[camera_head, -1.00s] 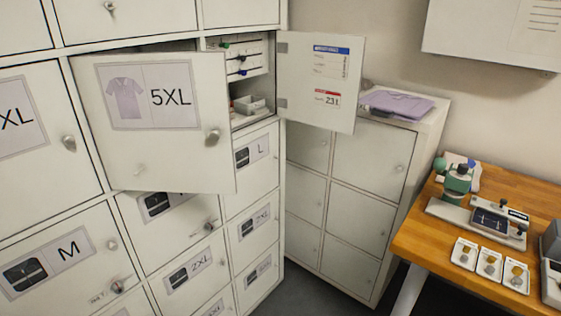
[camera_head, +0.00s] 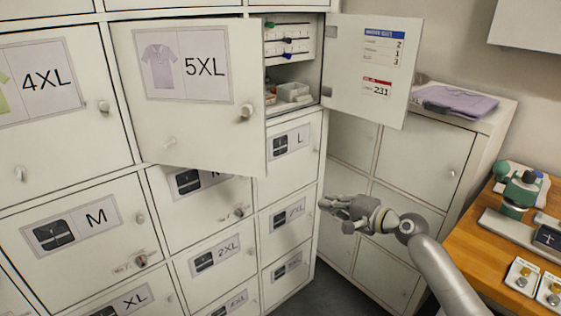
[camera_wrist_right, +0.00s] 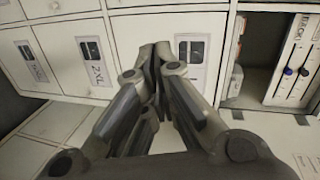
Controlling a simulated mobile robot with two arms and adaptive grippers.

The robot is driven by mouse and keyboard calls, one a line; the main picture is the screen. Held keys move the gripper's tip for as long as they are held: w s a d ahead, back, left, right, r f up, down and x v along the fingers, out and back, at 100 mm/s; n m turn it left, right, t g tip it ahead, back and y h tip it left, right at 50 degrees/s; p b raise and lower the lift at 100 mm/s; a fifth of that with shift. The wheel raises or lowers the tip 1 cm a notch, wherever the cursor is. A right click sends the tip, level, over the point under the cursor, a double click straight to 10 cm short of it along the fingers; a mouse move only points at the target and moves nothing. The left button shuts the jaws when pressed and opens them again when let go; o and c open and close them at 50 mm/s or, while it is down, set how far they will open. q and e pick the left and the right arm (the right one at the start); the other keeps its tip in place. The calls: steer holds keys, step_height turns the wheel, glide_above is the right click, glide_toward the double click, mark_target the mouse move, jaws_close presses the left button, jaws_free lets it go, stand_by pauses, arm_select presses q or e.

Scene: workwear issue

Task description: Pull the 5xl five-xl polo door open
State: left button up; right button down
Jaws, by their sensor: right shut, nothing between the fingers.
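The 5XL polo door (camera_head: 190,125) carries a label with a lilac polo shirt and "5XL". It stands ajar, swung outward on its left side, with a round knob (camera_head: 247,111) near its right edge. My right gripper (camera_head: 326,204) is shut and empty. It is below and to the right of the 5XL door, apart from it, in front of the lower right lockers. In the right wrist view the closed fingers (camera_wrist_right: 154,52) point toward the locker fronts. My left gripper is not in view.
A neighbouring door (camera_head: 368,70) stands wide open to the right, showing a compartment (camera_head: 290,75) with small drawers and boxes. A low cabinet (camera_head: 425,155) with a folded lilac garment (camera_head: 455,103) stands behind my right arm. A wooden bench (camera_head: 480,235) is at the right.

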steer(key=s+a+r+n+g+y, duration=0.1)
steer(key=s+a+r+y, duration=0.15)
steer(key=r, duration=0.55)
steer(key=s+a+r+n+y, duration=0.1)
steer(key=s+a+r+y, duration=0.15)
steer(key=r, duration=0.65)
steer(key=w+a+p, duration=0.3)
steer(key=a+p, duration=0.1)
steer(key=a, duration=0.5)
steer(key=shift+s+d+f, duration=0.1)
